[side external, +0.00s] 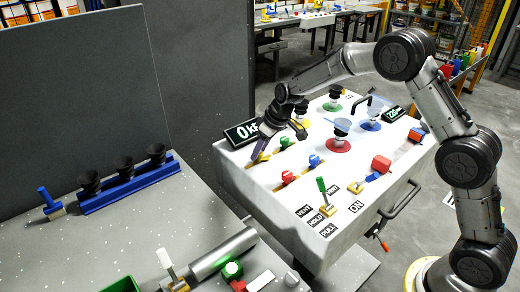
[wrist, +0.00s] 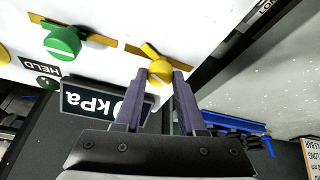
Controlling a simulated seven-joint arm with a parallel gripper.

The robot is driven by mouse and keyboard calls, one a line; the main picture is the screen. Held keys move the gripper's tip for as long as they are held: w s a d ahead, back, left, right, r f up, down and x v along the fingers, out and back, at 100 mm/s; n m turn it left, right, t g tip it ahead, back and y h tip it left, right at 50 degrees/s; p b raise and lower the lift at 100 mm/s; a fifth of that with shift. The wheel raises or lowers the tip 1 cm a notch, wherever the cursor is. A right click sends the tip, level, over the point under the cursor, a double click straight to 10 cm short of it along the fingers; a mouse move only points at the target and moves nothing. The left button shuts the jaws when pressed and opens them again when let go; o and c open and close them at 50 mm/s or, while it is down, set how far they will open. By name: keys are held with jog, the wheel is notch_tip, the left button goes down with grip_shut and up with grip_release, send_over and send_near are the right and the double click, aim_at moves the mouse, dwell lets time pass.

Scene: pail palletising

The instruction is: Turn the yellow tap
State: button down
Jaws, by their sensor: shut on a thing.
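The yellow tap (wrist: 160,71) is a round yellow knob with a lever on the white panel. In the wrist view it sits between the tips of my gripper (wrist: 160,82), which is shut on it. In the side view my gripper (side external: 262,153) reaches down to the left edge of the white box (side external: 235,170), beside the kPa display. The tap's turn angle is hard to judge.
A green tap (wrist: 62,42) sits left of the yellow one in the wrist view. The kPa display (wrist: 104,102) stands close to my fingers. Blue (side external: 314,160) and red (side external: 287,176) taps are nearby. A blue rack (side external: 128,190) with black cups stands on the grey table.

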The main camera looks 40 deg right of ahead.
jog(key=m, duration=0.2)
jog(key=m+h, duration=0.1)
jog(key=m, duration=0.1)
jog(key=m+h, duration=0.1)
jog(key=m, duration=0.1)
jog(key=shift+a, duration=0.25)
jog(key=m+h, duration=0.1)
jog(key=m, duration=0.2)
jog(key=m+g+h, duration=0.1)
jog(key=m, duration=0.2)
jog(key=shift+w+a+m+h, duration=0.1)
jog(key=shift+m+h, duration=0.2)
jog(key=c, duration=0.5)
grip_release()
jog(key=v, duration=1.4)
jog(key=shift+w, duration=0.15)
